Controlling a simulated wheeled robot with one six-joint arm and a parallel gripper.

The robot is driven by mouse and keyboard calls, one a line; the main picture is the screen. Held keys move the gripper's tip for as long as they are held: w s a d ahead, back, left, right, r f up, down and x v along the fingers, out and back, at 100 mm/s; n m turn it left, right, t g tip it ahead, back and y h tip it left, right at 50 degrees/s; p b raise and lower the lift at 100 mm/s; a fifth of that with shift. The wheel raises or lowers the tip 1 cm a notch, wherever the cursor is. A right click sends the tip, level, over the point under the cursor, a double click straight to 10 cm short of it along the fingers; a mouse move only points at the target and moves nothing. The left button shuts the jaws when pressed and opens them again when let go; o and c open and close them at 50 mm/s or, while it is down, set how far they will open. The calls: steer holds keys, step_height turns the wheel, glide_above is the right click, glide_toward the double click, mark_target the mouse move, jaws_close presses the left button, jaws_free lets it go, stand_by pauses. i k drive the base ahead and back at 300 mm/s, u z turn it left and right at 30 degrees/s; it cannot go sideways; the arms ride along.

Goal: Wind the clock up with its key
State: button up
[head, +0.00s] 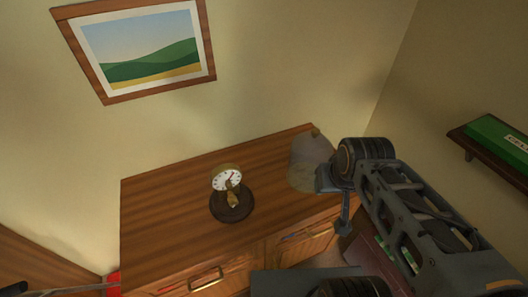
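The clock stands on the wooden cabinet. It has a white round dial (227,180) with a dark and a red hand, a small brass part (232,198) below it, and a round dark base (232,210). No glass covers it. A translucent, dome-like cover (308,163) is right of the clock, at the cabinet's right end. My gripper (329,185) is at the cover's right side, apart from the clock. Its fingers are small and partly overlap the cover, so I cannot tell whether they grip it. I cannot make out a key.
The cabinet top (165,215) is clear left of the clock. Drawers with brass handles (206,279) are in its front. A framed landscape (143,52) hangs above. A wall shelf (470,147) at right holds a green box (497,143). A red object (113,284) is at lower left.

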mark_target(233, 200)
steer(key=k, duration=0.5)
steer(key=z, duration=2.05)
steer(key=k, duration=1.55)
steer(key=u, duration=1.9)
steer(key=i, duration=0.5)
steer(key=u, duration=0.1)
